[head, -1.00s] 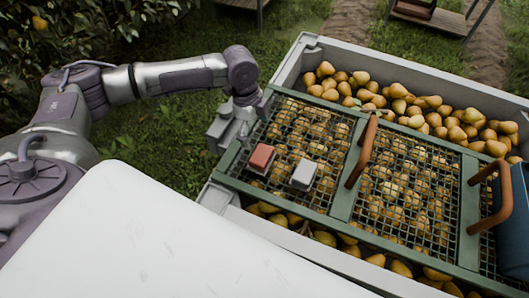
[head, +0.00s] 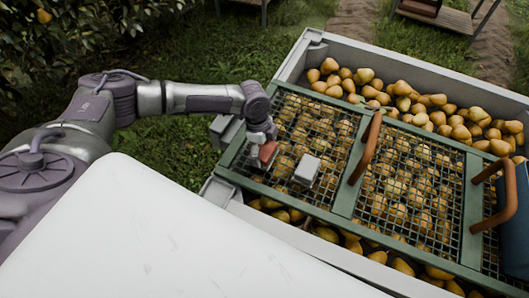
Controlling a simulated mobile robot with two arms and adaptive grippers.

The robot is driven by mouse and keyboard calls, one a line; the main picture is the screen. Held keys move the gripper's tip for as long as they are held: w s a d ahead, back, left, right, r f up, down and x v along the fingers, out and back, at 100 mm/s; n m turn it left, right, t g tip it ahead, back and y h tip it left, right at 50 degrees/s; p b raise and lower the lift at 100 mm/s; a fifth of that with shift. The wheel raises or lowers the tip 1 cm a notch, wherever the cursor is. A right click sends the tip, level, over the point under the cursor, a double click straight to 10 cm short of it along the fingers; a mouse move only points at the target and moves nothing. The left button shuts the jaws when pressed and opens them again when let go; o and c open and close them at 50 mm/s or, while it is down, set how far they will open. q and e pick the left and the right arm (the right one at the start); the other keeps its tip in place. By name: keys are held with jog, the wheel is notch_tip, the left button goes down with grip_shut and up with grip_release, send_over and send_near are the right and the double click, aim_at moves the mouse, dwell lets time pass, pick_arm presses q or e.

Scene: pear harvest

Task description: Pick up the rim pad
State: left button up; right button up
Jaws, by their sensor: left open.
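Two small blocks lie on the green-framed wire mesh cover (head: 343,203) over the pear crate. One has a red top (head: 268,152); the other is a pale grey block (head: 306,170) to its right. I cannot tell for sure which of them is the rim pad. My left gripper (head: 262,146) reaches in from the left and points down at the red-topped block, with its jaws open around or just above it. The gripper hides part of that block, and contact cannot be made out. My right gripper is not in view.
The large grey crate (head: 430,80) is full of pears. Two brown curved handles (head: 366,148) rise from the cover, and a blue object (head: 517,220) lies at the right edge. A grey box-like part (head: 224,130) sits by the crate's left side. A white surface (head: 160,240) fills the foreground.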

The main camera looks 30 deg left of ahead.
aim_at(266, 149)
pick_arm(q)
jog(key=c, duration=1)
jog(key=shift+r, duration=0.1)
jog(key=shift+r, duration=0.5)
notch_tip(266, 149, up, 3)
jog(key=shift+w+f, duration=0.1)
jog(key=shift+f, duration=0.05)
jog(key=d+r, duration=0.2)
jog(key=d, duration=0.2)
jog(key=d+r, duration=0.2)
jog(key=d, duration=0.1)
jog(key=s+d+r, duration=0.1)
jog(key=d+r, duration=0.2)
jog(key=d, duration=0.1)
jog(key=shift+d+r, duration=0.1)
jog(key=shift+d, duration=0.25)
